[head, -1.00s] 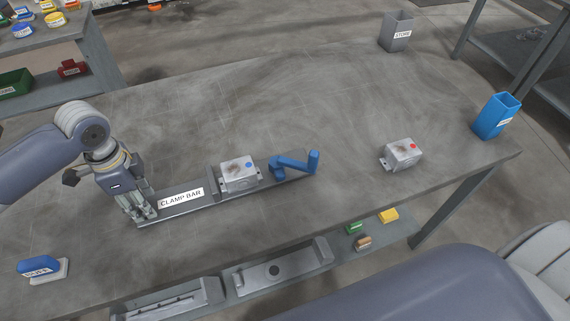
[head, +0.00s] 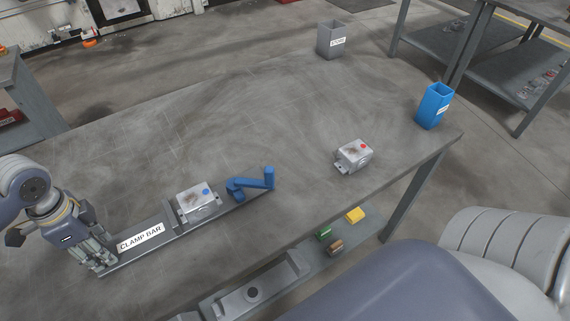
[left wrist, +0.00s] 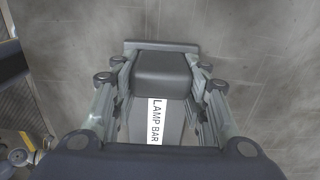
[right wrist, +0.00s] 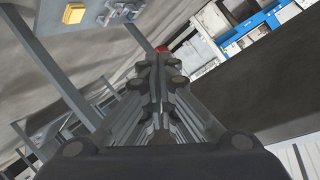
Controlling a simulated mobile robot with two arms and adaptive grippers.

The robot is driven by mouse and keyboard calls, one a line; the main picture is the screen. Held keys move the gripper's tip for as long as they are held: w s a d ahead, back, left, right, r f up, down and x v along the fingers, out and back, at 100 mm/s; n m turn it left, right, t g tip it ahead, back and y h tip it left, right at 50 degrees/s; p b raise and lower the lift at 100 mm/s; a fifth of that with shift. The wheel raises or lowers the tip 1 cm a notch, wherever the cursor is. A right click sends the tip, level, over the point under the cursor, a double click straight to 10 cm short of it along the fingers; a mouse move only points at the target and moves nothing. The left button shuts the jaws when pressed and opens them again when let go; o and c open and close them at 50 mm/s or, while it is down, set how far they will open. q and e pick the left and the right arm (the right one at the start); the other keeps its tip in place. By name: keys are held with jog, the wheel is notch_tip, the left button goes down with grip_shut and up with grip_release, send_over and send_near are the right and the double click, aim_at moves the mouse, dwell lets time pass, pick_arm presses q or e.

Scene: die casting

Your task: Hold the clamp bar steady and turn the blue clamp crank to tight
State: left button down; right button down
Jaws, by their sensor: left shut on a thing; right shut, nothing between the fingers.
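The grey clamp bar (head: 153,238) lies on the table at lower left, marked with a white label. My left gripper (head: 103,262) is shut on its near-left end; the left wrist view shows the fingers on both sides of the bar's end block (left wrist: 163,72). A metal casting with a blue dot (head: 197,203) sits on the bar. The blue clamp crank (head: 254,182) is at the bar's far right end, its arm pointing right with an upright knob at the tip. My right gripper (right wrist: 158,85) shows only in the right wrist view, shut and empty, away from the crank.
A second casting with a red dot (head: 353,156) sits to the right on the table (head: 285,120). Small yellow, green and brown blocks lie on a lower shelf. The table behind the crank is clear.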

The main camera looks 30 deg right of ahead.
jog(key=d+r+m+t+h, duration=0.1)
jog(key=d+r+m+h, duration=0.3)
jog(key=r, duration=0.5)
jog(key=d+r+m+t+h, duration=0.1)
jog(key=d+r+m+h, duration=0.15)
jog(key=r+m, duration=0.4)
jog(key=w+a+r+n+t+y, duration=0.2)
jog(key=w+a+r+t+y, duration=0.25)
jog(key=w+r+y, duration=0.35)
jog(key=w+a+r+n+t+y, duration=0.3)
jog(key=w+a+r+y, duration=0.25)
jog(key=r, duration=0.45)
jog(key=w+f+n+g+y, duration=0.1)
jog(key=w+g+y, duration=0.1)
jog(key=w+f+n+g+y, duration=0.1)
jog(key=n+g+y, duration=0.1)
jog(key=g, duration=0.1)
jog(key=w+d+f+n+g+y, duration=0.1)
jog(key=w+n+g+y, duration=0.1)
jog(key=shift+w+f+y, duration=0.35)
jog(key=shift+f+y, duration=0.05)
jog(key=shift+w+d+f+g, duration=0.1)
jog(key=shift+w+d+g, duration=0.05)
jog(key=shift+w+g, duration=0.15)
jog(key=x, duration=1)
jog(key=shift+s+a, duration=0.55)
jog(key=shift+s, duration=0.3)
jog(key=shift+s+a, duration=0.6)
jog(key=shift+s, duration=0.2)
